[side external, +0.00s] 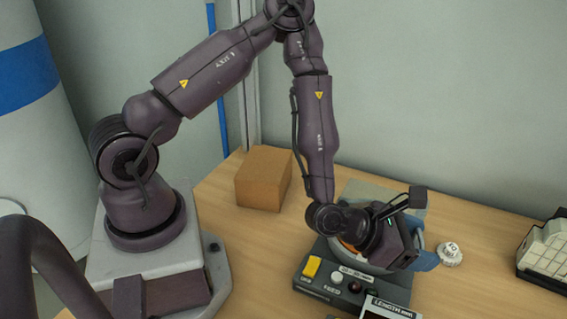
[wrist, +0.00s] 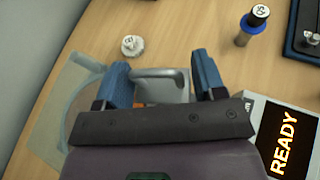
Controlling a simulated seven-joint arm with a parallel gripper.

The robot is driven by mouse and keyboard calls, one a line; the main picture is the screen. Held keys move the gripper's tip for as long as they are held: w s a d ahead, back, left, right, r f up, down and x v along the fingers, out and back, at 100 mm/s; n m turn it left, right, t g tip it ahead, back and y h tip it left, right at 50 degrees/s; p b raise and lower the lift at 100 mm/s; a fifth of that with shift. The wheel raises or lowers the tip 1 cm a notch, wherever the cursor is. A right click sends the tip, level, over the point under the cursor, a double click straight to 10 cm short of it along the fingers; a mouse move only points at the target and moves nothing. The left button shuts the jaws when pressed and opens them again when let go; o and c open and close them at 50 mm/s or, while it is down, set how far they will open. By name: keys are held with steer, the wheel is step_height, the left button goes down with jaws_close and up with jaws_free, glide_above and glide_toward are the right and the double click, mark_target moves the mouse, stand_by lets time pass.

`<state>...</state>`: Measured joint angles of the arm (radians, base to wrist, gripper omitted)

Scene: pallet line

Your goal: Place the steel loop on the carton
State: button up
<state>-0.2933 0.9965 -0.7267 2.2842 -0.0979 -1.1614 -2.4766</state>
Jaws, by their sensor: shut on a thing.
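The steel loop (wrist: 160,74) is a grey, rounded bar in the wrist view, lying between the two blue fingers. My gripper (wrist: 161,64) is shut on it, with the fingers spread about its width. In the side view my gripper (side external: 424,261) is low over the control box, and my wrist hides the loop there. I cannot tell whether the loop touches anything below. The carton (side external: 263,178) is a plain brown box standing on the wooden table, well to the left of my gripper and apart from it. It is not in the wrist view.
A dark control box (side external: 352,286) with a yellow button and a display (wrist: 284,143) reading READY lies beside my gripper. A white knobbed piece (side external: 450,253) stands to the right. A blue-topped cylinder (wrist: 250,25) and a keypad (side external: 545,250) are farther off. Table around the carton is clear.

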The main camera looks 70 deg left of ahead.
steer(key=a+n+y, duration=0.1)
steer(key=a+y, duration=0.1)
steer(key=a, duration=0.1)
steer(key=a+r+n+y, duration=0.1)
steer(key=a+n+y, duration=0.1)
steer(key=a, duration=0.2)
steer(key=a+r+n+y, duration=0.1)
steer(key=a+n+y, duration=0.1)
steer(key=a, duration=0.2)
steer(key=shift+s+a+r+t+y, duration=0.1)
steer(key=shift+s+r+t+y, duration=0.2)
steer(key=shift+s, duration=0.1)
jaws_close()
steer(key=s+a+r+n+g+y, duration=0.45)
steer(key=a+n+y, duration=0.35)
steer(key=a, duration=0.3)
steer(key=s+a+r+n+g+y, duration=0.1)
steer(key=s+a+r+n+g, duration=0.15)
steer(key=s+n+g, duration=0.65)
steer(key=s+a+r+n+g, duration=0.1)
steer(key=s+a+n+g, duration=0.45)
steer(key=s, duration=0.65)
steer(key=y, duration=0.1)
glide_above(266, 164)
steer(key=shift+m, duration=0.25)
step_height(266, 164, down, 9)
steer(key=shift+r, duration=0.15)
steer(key=shift+f, duration=1.85)
